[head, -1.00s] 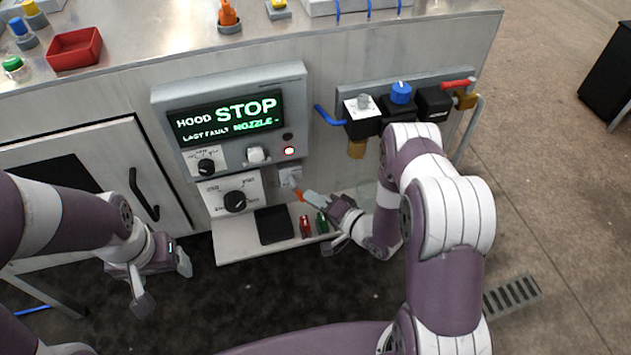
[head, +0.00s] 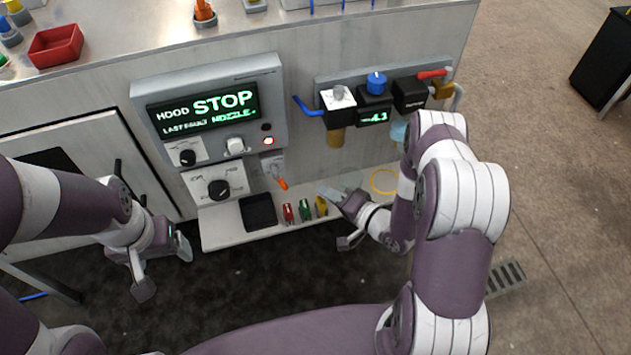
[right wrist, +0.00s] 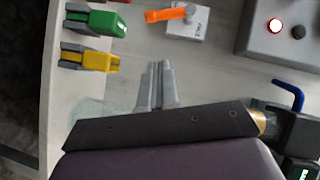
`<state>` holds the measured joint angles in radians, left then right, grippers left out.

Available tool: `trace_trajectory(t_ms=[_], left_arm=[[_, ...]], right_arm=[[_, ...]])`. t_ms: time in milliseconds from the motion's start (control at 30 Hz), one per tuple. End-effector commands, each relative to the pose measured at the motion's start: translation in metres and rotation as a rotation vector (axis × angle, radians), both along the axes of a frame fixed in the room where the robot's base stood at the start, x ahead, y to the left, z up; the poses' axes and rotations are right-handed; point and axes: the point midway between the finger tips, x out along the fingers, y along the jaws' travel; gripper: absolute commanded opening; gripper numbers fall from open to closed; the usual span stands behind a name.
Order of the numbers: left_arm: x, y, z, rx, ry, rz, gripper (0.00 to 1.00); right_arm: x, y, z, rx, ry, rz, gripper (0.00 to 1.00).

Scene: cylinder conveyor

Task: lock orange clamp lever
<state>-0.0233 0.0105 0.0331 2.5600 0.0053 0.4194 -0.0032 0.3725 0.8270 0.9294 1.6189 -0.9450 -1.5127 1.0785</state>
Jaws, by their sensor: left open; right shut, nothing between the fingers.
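The orange clamp lever (head: 281,183) sits on a small pale plate below the red-lit button on the panel, slanting down and to the right. In the right wrist view the orange lever (right wrist: 165,14) lies at the top, sideways, its right end on the labelled plate. My right gripper (head: 326,191) is shut and empty, apart from the lever, to its right and slightly lower. Its closed fingertips (right wrist: 161,66) show below the lever in the right wrist view. My left gripper (head: 166,266) is open and empty at the lower left, in front of the cabinet door.
The control panel (head: 215,72) reads HOOD STOP, LAST FAULT NOZZLE. Red, green and yellow-handled tools (head: 304,210) stand on the ledge right of a black pad (head: 258,211), near my right gripper. Regulators with a blue knob (head: 376,82) are above right.

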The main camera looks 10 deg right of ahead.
Motion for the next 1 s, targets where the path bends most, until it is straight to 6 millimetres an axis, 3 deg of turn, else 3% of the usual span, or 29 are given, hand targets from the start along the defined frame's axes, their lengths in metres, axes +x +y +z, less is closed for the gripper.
trace_trajectory(t_ms=[100, 300, 933, 1000], left_arm=[[0.0, 0.0, 0.007, 0.0, 0.001, 0.0, 0.79], [0.0, 0.0, 0.01, 0.0, 0.0, 0.0, 0.79], [0.0, 0.0, 0.01, 0.0, 0.0, 0.0, 0.79], [0.0, 0.0, 0.009, 0.0, 0.0, 0.0, 0.79]], right_arm=[[-0.019, -0.015, 0.005, 0.002, 0.003, -0.005, 0.0], [-0.038, -0.026, 0.007, 0.0, 0.002, -0.002, 0.0], [-0.041, -0.028, 0.007, -0.005, -0.002, 0.002, 0.0], [-0.044, -0.027, -0.002, -0.074, 0.006, 0.024, 0.0]])
